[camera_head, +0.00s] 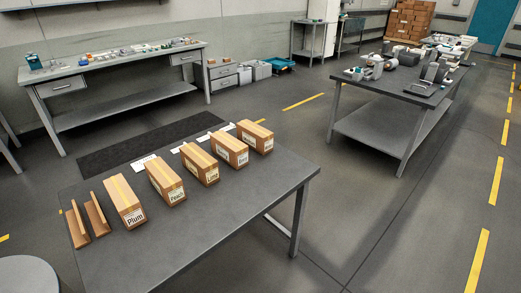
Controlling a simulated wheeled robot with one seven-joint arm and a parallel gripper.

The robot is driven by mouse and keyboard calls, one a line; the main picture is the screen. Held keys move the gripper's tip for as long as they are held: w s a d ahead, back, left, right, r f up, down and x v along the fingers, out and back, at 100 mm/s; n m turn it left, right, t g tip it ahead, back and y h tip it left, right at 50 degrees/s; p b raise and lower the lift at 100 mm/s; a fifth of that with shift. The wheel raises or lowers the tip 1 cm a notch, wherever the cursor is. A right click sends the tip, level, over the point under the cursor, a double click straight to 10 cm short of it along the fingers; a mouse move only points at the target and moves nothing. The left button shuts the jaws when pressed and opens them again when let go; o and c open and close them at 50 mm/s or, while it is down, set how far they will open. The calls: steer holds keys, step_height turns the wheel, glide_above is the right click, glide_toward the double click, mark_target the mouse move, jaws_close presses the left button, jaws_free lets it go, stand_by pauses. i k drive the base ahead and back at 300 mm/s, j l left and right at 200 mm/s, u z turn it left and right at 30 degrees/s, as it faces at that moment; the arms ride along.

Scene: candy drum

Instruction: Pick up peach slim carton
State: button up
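The peach slim carton (165,182) is a long brown box with a tape strip along its top and a white label reading "Peach" on its near end. It stands on the dark grey table (225,215), second from the left in a row of similar cartons. The plum carton (125,202) is to its left and the lime carton (200,165) to its right, with narrow gaps between them. My gripper is not in view.
Two more cartons (230,150) (256,137) continue the row to the right. Brown angled pieces (76,226) stand at the table's left end. White cards (143,163) lie behind the row. The table's front and right are clear. Another cluttered table (400,85) stands farther back.

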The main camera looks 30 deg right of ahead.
mark_target(167, 183)
steer(key=i+l+u, duration=0.15)
steer(key=i, duration=0.3)
steer(key=i+l+u, duration=0.2)
steer(key=i, duration=0.2)
steer(key=i+l+u, duration=0.15)
steer(key=i+l, duration=0.15)
steer(key=i, duration=0.15)
